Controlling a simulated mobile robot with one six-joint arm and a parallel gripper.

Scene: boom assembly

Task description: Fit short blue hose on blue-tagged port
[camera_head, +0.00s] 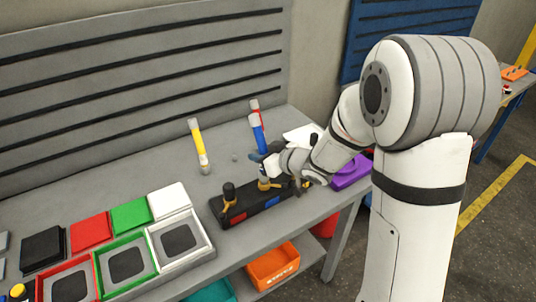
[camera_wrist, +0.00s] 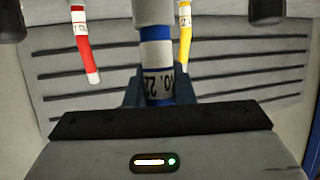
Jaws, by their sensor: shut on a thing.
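My gripper (camera_head: 259,159) is shut on the blue hose (camera_head: 258,135), which stands nearly upright. In the wrist view the blue hose (camera_wrist: 154,53) shows a white label with dark print between the dark fingertips and a pale section at the picture's top. The gripper is above the black port block (camera_head: 253,206), over the port with a brass-coloured clamp (camera_head: 268,185) by the blue tag (camera_head: 272,201). The gripper partly hides that port, so I cannot tell whether the hose's lower end is around it or only above it.
A black-capped port (camera_head: 229,191) stands left on the block, by a red tag (camera_head: 239,216). A yellow hose (camera_head: 199,142) and a red hose (camera_wrist: 82,45) are behind. A purple tray (camera_head: 350,173) is right; coloured trays (camera_head: 180,240) are front left.

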